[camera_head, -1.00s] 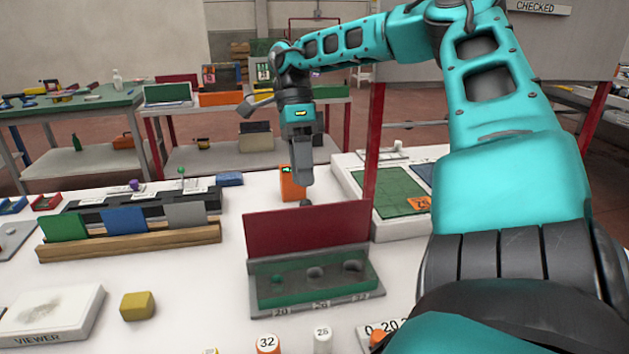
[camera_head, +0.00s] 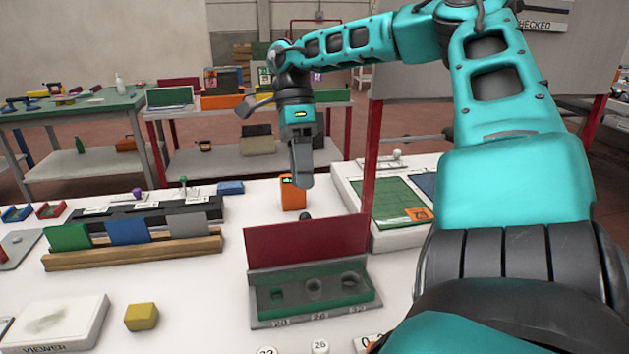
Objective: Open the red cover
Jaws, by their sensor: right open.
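The red cover (camera_head: 306,241) is a flat dark red panel standing upright at the back of a grey stand. In front of it, the stand's green block (camera_head: 318,293) shows several holes, with the numbers 20, 26 and 32 along the grey front edge (camera_head: 320,315). My right gripper (camera_head: 302,182) hangs pointing down behind the red cover and above the table, apart from the cover. Nothing shows in its jaws. My left gripper is not in view.
An orange device (camera_head: 292,197) stands just behind my right gripper. A wooden rack (camera_head: 130,252) with coloured plates is to the left. A yellow block (camera_head: 141,317) and a white viewer (camera_head: 52,325) lie at front left. A green-topped tray (camera_head: 388,240) is at right.

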